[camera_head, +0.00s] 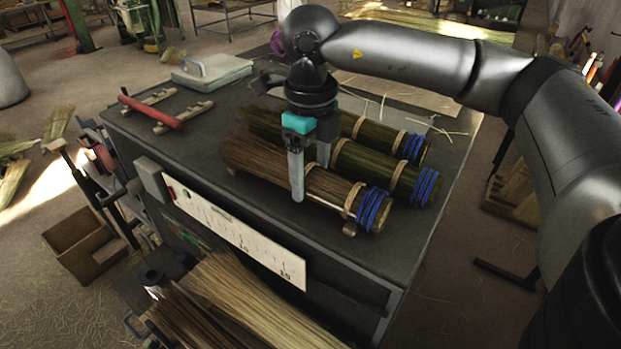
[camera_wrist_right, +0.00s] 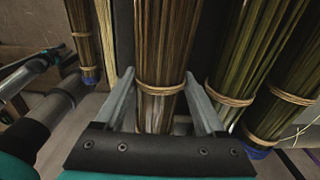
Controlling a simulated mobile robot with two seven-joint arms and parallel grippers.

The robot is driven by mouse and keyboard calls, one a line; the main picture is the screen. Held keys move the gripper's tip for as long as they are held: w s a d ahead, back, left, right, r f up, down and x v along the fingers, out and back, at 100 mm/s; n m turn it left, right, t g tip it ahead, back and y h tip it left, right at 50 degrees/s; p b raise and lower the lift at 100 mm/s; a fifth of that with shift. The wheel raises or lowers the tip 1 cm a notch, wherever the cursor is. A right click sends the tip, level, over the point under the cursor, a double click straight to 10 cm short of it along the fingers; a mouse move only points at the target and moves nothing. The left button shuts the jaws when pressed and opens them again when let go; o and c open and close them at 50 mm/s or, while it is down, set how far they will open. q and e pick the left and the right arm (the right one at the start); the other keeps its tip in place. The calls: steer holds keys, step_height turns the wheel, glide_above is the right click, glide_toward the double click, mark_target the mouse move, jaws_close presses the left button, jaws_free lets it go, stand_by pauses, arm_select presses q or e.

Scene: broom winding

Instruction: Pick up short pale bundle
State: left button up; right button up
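My right gripper (camera_head: 311,182) points down over the front bundle on the table, a brown one (camera_head: 330,186) with tan ties and blue cord near its right end. One finger is on its near side and one on its far side. In the right wrist view the fingers (camera_wrist_right: 160,85) straddle this brown bundle (camera_wrist_right: 160,40) near a tan tie, with small gaps beside it; the bundle rests on the table. Two greener bundles (camera_head: 372,166) lie behind it, also with blue cord. A pale straw bundle (camera_head: 255,300) lies in a lower holder at the front.
The dark table (camera_head: 235,110) holds a pale flat box with a handle (camera_head: 212,71) and a red bar on wooden supports (camera_head: 160,110). A white ruled board (camera_head: 235,232) is on its front side. Brown stalks (camera_head: 190,315) lie beside the pale straw. A wooden crate (camera_head: 85,240) stands at left.

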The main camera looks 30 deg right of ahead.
steer(key=c, duration=1)
steer(key=shift+o, duration=0.2)
steer(key=shift+r, duration=0.1)
step_height(320, 180, up, 20)
steer(key=p, duration=0.3)
